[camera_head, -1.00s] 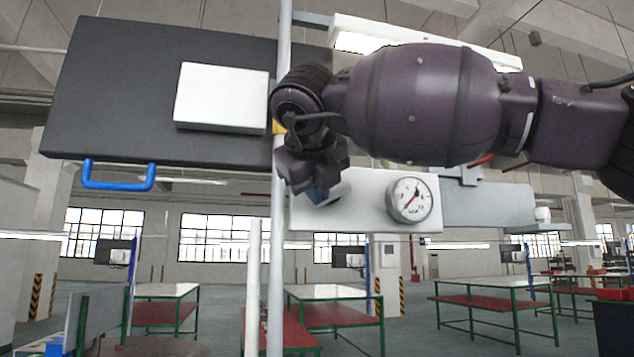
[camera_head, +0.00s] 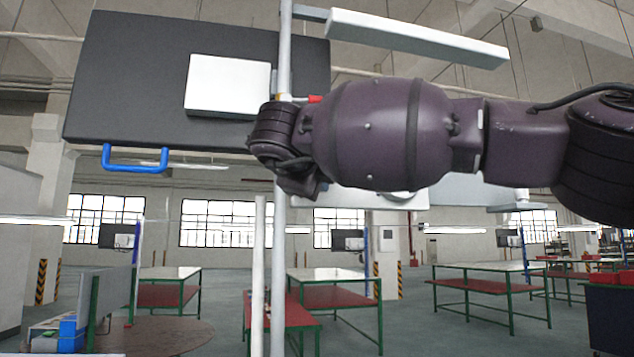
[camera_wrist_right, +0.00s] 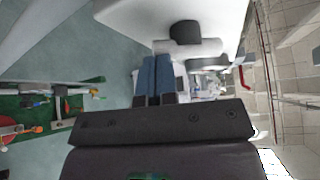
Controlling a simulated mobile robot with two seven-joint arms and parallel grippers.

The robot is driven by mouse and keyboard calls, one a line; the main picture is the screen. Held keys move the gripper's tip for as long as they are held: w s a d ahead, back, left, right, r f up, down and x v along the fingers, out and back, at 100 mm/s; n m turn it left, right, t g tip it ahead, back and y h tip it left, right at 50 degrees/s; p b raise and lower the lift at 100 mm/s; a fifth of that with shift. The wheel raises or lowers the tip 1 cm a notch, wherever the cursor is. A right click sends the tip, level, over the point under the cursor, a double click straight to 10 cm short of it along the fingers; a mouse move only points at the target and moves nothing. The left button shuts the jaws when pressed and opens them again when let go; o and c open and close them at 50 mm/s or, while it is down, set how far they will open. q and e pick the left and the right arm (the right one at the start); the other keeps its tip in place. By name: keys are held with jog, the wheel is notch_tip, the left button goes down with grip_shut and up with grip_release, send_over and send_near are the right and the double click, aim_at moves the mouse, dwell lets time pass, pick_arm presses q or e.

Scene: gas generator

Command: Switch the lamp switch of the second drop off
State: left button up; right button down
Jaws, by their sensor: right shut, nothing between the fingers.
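The lamp (camera_head: 415,42), a long pale bar at the top right of the pole, looks grey and unlit in the head view. My right wrist lies across the pole, and my right gripper's fingers are hidden behind it there. In the right wrist view, my right gripper (camera_wrist_right: 155,78) has two blue fingers together with nothing between them. Just beyond the tips is a white housing (camera_wrist_right: 195,50) with a dark knob (camera_wrist_right: 184,32); contact cannot be told. I cannot make out a lamp switch for certain. My left gripper is not in view.
A dark panel (camera_head: 150,90) with a white box (camera_head: 228,84) and blue handle (camera_head: 135,160) is left of the pole (camera_head: 279,235). A small red part (camera_head: 315,99) shows above my wrist. A white gauge plate (camera_head: 345,198) is mostly covered by my arm. Tables stand well behind.

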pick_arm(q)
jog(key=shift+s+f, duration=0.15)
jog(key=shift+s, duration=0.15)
pick_arm(e)
jog(key=shift+w+d, duration=0.1)
dwell(0.3)
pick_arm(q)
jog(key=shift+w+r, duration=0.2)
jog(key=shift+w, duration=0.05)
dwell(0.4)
